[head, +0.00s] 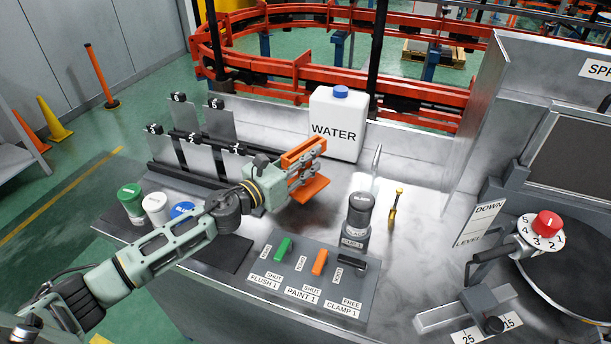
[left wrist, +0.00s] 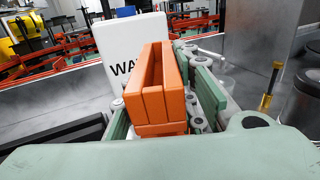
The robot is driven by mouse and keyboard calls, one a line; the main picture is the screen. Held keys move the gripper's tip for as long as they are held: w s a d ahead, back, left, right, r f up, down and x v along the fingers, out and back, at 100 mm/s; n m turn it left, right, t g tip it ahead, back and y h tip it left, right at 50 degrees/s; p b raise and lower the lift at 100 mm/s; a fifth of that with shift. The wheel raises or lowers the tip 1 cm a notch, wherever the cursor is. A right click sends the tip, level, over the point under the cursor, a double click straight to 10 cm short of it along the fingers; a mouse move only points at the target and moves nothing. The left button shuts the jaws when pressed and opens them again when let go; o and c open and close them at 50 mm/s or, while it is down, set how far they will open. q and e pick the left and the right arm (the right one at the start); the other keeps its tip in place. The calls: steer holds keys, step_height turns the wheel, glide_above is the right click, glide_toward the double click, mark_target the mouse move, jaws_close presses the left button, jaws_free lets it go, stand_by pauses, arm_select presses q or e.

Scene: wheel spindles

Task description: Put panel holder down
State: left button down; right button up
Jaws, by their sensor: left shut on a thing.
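The orange panel holder (head: 311,189) is in my left gripper (head: 296,172), over the metal bench top in the middle of the head view. In the left wrist view the holder (left wrist: 153,90) is a slotted orange block, upright between the green fingers of my left gripper (left wrist: 165,108). The gripper is shut on it. No panel shows in its slot. I cannot tell whether the holder's underside touches the bench. My right gripper is not in view.
A white WATER container (head: 338,125) stands just behind the holder. A black rack with grey numbered panels (head: 199,158) is to the left. A black-capped bottle (head: 359,214), a lever panel (head: 312,270) and coloured jars (head: 156,208) stand nearer. Some bench behind the bottle is bare.

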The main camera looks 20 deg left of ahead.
mark_target(300, 172)
arm_select(q)
steer(key=f, duration=0.2)
steer(key=f+b, duration=0.1)
steer(key=shift+w+d+f, duration=0.1)
steer(key=shift+w+f, duration=0.1)
steer(key=shift+f, duration=0.3)
steer(key=c, duration=1.4)
jaws_free()
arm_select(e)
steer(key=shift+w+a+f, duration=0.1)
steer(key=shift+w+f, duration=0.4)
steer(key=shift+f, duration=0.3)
arm_select(q)
steer(key=b+v, duration=0.3)
steer(key=v, duration=0.7)
steer(key=shift+s+f, duration=0.1)
steer(key=shift+f, duration=0.05)
steer(key=shift+v, duration=1)
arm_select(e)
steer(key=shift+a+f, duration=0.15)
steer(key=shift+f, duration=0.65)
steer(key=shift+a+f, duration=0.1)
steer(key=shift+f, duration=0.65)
